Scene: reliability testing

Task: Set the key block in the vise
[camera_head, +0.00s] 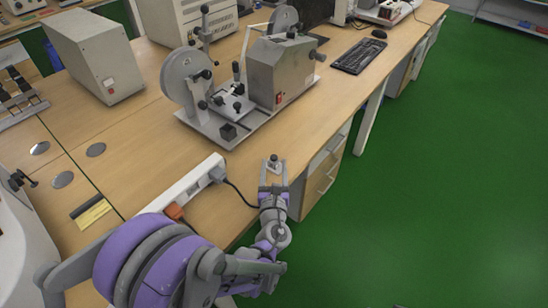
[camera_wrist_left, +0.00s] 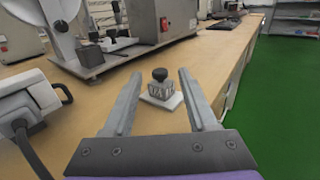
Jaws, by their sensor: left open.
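A small metal block with a black knob on top (camera_wrist_left: 160,88), which I take for the key block, sits upright on a pale base near the table's front edge. It also shows in the head view (camera_head: 273,160). My left gripper (camera_head: 274,168) is open, with one finger on each side of the block and gaps visible in the wrist view. A grey machine (camera_head: 279,72) with a wheel and a black-knobbed clamp assembly (camera_head: 232,104) stands farther back; the clamp may be the vise, but I cannot tell for sure. My right gripper is out of view.
A power strip (camera_head: 185,188) with a plugged-in dark cord lies left of my gripper. A grey box (camera_head: 95,58), a keyboard (camera_head: 359,56) and a mouse (camera_head: 379,34) are on the table. Bare wood lies between the block and the machine. Green floor (camera_head: 440,170) is at right.

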